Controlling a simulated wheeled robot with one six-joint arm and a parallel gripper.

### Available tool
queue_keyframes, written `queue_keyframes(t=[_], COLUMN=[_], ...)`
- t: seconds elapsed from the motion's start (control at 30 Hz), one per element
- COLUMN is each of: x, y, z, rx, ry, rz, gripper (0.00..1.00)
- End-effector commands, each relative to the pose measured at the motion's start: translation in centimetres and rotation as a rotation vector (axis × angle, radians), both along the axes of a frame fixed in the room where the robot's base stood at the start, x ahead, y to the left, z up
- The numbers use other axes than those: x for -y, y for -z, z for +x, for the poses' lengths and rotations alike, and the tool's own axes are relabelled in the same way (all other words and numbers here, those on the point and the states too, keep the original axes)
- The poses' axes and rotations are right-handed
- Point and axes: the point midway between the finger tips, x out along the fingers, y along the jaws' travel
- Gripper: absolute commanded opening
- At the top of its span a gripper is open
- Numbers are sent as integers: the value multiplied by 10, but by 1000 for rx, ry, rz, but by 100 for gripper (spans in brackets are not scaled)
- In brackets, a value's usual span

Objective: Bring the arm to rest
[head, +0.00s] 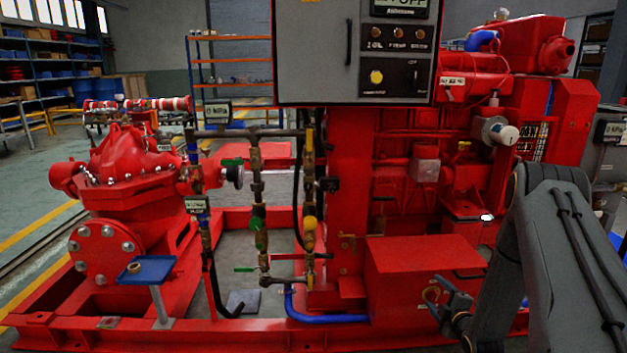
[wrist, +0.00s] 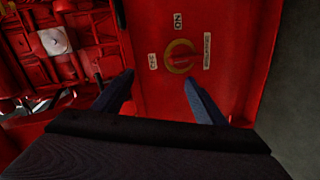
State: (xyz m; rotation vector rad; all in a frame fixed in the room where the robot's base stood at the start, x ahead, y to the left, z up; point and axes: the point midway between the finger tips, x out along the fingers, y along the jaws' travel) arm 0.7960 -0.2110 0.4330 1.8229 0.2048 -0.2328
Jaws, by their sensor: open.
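My arm (head: 567,250) comes in from the right in the head view, bent over, and its lower end hangs in front of the red box (head: 420,258). My gripper (head: 440,303) is by the box's lower right side, close to a round yellow switch (head: 431,293). In the wrist view my gripper (wrist: 162,88) is open and empty, its two dark fingers apart. The yellow switch (wrist: 180,57) lies ahead, just beyond the fingertips, on a red panel with small white labels, one reading ON. No contact between fingers and switch shows.
A grey control cabinet (head: 355,50) stands above the red skid. A red engine (head: 470,130) is behind the box, a red pump (head: 115,170) at left. Pipes with valves (head: 258,195) rise in the middle. A small blue tray (head: 146,270) stands at front left. Open floor lies far left.

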Motion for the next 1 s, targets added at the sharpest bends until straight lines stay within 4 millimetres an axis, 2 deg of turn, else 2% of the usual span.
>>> queue_keyframes(t=[0.03, 0.2, 0.37, 0.47, 0.67, 0.87, 1.0], x=[-6, -26, -50, -67, -103, -142, -166], y=[-16, -54, -91, -114, -156, -192, -212], z=[6, 9, -4, -20, -68, -136, -189], rx=[-36, -174, -305, -383, -531, -668, -754], ry=[11, 85, 179, 249, 408, 586, 715], rz=[30, 158, 286, 367, 528, 682, 778], gripper=[66, 66, 66, 66, 66, 66, 66])
